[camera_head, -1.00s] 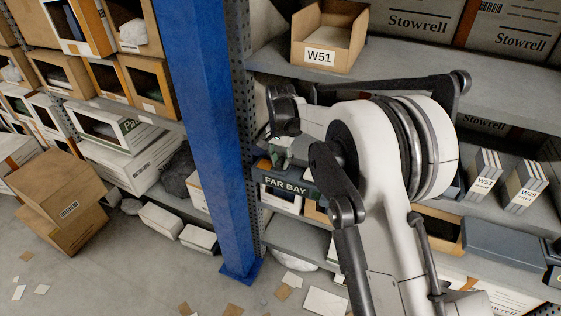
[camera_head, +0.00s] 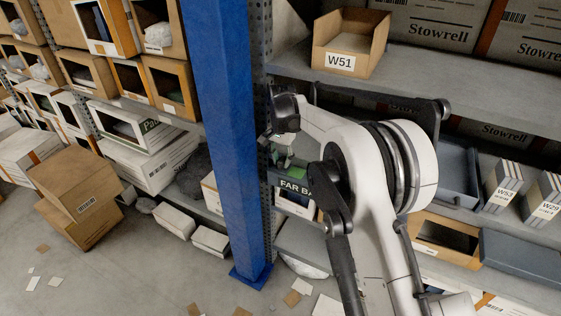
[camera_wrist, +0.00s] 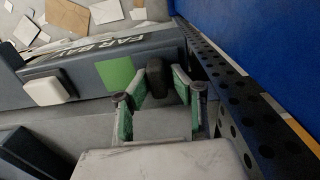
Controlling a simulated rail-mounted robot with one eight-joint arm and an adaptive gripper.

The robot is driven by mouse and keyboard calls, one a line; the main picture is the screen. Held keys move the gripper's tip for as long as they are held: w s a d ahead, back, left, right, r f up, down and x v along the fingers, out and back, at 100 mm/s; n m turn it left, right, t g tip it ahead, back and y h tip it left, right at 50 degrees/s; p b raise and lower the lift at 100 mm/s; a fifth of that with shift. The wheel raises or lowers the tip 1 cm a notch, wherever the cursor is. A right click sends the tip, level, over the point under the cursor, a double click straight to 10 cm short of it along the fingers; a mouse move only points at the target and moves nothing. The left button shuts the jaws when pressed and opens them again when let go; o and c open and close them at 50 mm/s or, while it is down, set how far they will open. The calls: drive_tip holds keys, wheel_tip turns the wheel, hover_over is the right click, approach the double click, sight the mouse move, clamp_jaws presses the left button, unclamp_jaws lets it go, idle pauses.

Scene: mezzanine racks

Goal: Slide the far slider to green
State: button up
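The far bay's dark panel (camera_wrist: 75,72) carries the "FAR BAY" label, a green patch (camera_wrist: 115,73) and a white block (camera_wrist: 43,91) to the left of the green. My gripper (camera_wrist: 156,85) is open, just right of the green patch. A dark rounded knob (camera_wrist: 155,72) shows between its fingertips, with small gaps seeming to remain; I cannot tell if it is the slider's handle. In the head view, my gripper (camera_head: 288,162) is at the label (camera_head: 294,186), partly hidden by my arm.
A perforated rack upright (camera_wrist: 235,95) stands close to the right of my gripper, beside a blue post (camera_head: 222,130). An open bin labelled W51 (camera_head: 350,46) sits on the shelf above. Grey bins and boxes fill the shelves to the right.

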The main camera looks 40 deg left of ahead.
sight(281, 158)
drive_tip(key=o, duration=0.3)
drive_tip(key=shift+s+a, duration=0.15)
drive_tip(key=shift+a, duration=0.05)
drive_tip(key=shift+d, duration=0.1)
drive_tip(key=shift+r, duration=0.45)
wheel_tip(281, 158, up, 11)
drive_tip(key=shift+r, duration=0.1)
